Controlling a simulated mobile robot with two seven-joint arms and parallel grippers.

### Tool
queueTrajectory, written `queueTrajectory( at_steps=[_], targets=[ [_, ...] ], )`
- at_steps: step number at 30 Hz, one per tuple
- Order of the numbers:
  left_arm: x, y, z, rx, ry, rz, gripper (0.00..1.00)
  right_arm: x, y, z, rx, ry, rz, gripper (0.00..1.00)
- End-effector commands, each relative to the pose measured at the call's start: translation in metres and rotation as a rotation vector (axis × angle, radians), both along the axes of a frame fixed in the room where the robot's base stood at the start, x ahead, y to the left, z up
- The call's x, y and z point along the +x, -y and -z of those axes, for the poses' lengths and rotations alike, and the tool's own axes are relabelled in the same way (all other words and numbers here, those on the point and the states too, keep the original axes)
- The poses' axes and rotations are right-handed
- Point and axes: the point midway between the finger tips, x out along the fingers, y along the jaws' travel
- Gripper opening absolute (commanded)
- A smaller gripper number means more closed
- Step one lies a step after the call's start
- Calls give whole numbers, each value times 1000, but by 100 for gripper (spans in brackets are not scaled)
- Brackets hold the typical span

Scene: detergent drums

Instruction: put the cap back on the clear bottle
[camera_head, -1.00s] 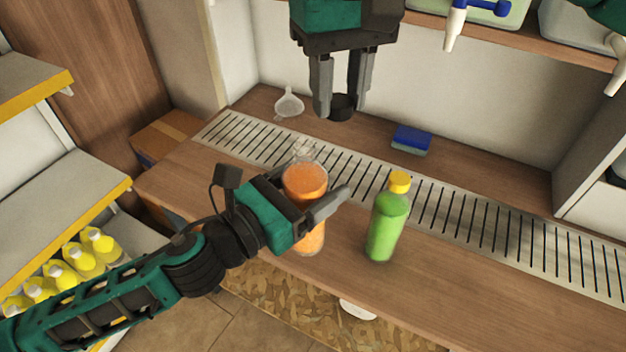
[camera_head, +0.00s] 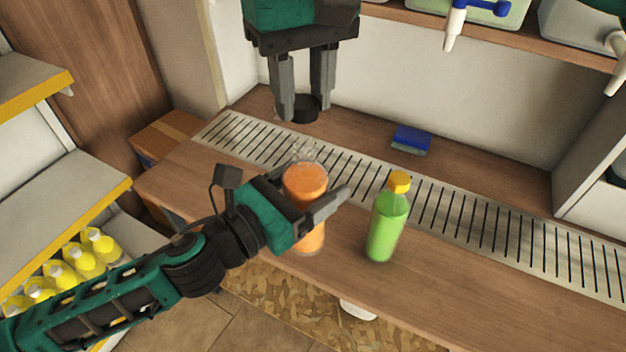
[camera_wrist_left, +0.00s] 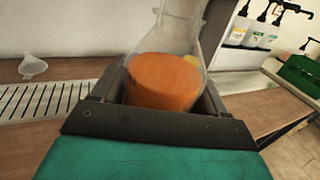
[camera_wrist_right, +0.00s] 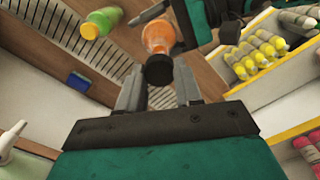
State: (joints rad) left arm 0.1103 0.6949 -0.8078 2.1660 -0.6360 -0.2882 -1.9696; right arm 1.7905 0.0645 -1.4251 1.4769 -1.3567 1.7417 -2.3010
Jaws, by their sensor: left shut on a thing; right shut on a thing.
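The clear bottle (camera_head: 306,182) holds orange liquid and stands with its neck open. My left gripper (camera_head: 322,208) is shut around its body; the bottle also shows between the fingers in the left wrist view (camera_wrist_left: 165,80). My right gripper (camera_head: 300,108) is shut on the black cap (camera_head: 303,106) and holds it in the air, above and a little behind the bottle's neck in the head view. The cap is apart from the neck in the head view.
A green bottle with a yellow cap (camera_head: 385,225) stands to the right of the clear bottle. A blue sponge (camera_head: 410,138) lies behind the slotted drain strip (camera_head: 470,215). A white funnel (camera_wrist_left: 33,66) stands at the back left. The counter's right side is clear.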

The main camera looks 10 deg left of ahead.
Motion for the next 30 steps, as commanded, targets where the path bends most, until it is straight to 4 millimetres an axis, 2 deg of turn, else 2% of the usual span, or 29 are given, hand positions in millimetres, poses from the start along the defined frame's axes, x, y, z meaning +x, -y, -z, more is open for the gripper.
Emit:
queueTrajectory(
  at_steps=[3,8,30],
  targets=[
    [0,0,-2,-2,4,1,2,0,0,13,-1,-3,0,7],
    [0,0,-2,-2,4,1,2,0,0,21,-1,-1,1,7],
    [0,0,-2,-2,4,1,2,-1,0,21,7,-5,0,7]
  ],
)
